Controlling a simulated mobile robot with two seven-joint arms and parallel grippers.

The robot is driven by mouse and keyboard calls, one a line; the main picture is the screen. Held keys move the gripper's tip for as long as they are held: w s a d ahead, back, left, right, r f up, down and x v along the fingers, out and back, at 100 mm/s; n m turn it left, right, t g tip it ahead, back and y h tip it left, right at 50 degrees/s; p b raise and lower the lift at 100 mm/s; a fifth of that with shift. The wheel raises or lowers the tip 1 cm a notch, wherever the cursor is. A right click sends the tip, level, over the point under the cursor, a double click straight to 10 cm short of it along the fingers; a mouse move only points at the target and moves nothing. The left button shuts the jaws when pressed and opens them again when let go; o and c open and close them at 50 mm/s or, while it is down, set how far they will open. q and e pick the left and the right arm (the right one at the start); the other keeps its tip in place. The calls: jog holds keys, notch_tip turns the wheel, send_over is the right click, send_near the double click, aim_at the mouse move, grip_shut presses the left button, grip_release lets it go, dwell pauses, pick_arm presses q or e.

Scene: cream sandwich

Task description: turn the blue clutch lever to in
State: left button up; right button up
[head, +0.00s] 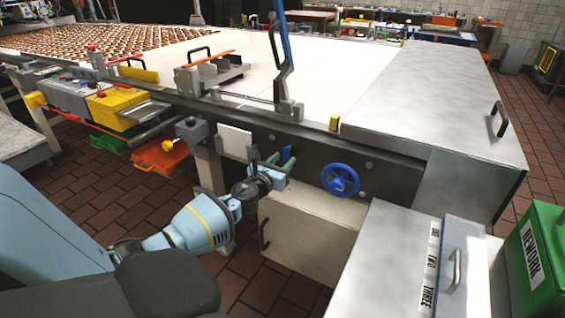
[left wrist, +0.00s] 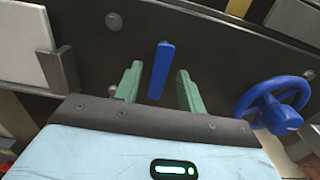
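The blue clutch lever (left wrist: 161,70) stands out from the dark side panel of the machine and leans slightly right at its top in the left wrist view. In the head view a small part of it (head: 288,154) shows beside my gripper. My left gripper (head: 269,163) is at the panel. In the left wrist view its two green fingers (left wrist: 158,84) are apart, one on each side of the lever, with gaps showing on both sides. My right gripper is not in view.
A blue handwheel (head: 340,180) is on the panel right of the lever. A white plate (head: 235,142) is to the left. A tall blue-topped arm (head: 283,45) rises above the belt. A metal cabinet (head: 400,262) and green rework bin (head: 538,258) stand at right.

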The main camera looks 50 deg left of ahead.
pick_arm(q)
jog(key=shift+w, duration=0.1)
grip_shut()
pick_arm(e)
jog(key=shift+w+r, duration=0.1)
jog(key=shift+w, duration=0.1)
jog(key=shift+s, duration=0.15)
pick_arm(q)
jog(key=shift+n, duration=0.4)
jog(key=n, duration=0.2)
jog(key=d+n, duration=0.1)
jog(key=n, duration=0.1)
jog(key=shift+w+r+n, duration=0.15)
jog(key=shift+n, duration=0.15)
jog(key=n, duration=0.4)
jog(key=shift+w+d+r+n+p, duration=0.15)
jog(key=shift+d+r+n+p, duration=0.2)
jog(key=shift+d+n, duration=0.05)
jog(key=shift+r+n, duration=0.1)
jog(key=shift+n, duration=0.7)
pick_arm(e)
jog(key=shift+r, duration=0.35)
pick_arm(q)
jog(key=shift+d, duration=0.1)
